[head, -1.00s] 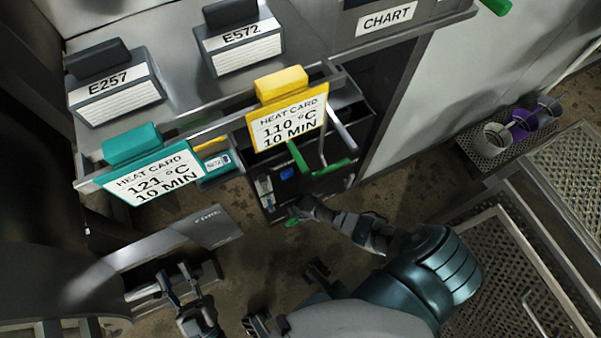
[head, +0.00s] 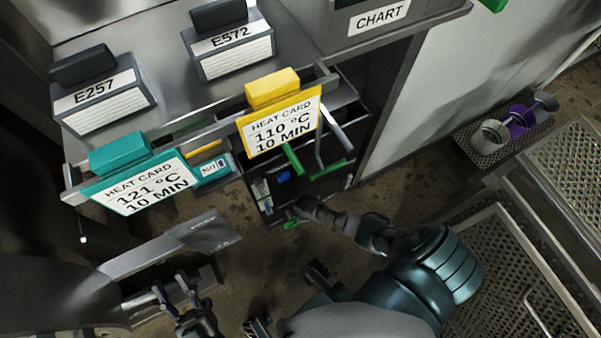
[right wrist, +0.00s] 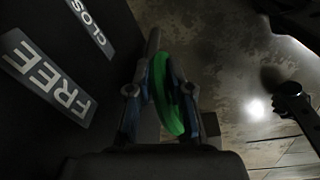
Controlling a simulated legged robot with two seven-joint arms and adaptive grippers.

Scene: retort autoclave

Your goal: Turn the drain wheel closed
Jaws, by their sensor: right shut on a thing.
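The green drain wheel (right wrist: 172,95) shows in the right wrist view, seen nearly edge-on, between the fingers of my right gripper (right wrist: 165,100). The right gripper is shut on its rim. In the head view a small green part of the wheel (head: 291,224) shows beside my right gripper (head: 298,212), low at the dark cabinet; most of the wheel is hidden there. My left gripper (head: 175,298) is at the bottom left of the head view, empty, with its two fingers apart.
Labels reading FREE (right wrist: 48,78) and CLOS, cut off, (right wrist: 90,27) are on the dark panel beside the wheel. Above are the yellow heat card (head: 280,122) and teal heat card (head: 145,185). Mesh carts stand at the right. A perforated tray (head: 490,140) holds cups.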

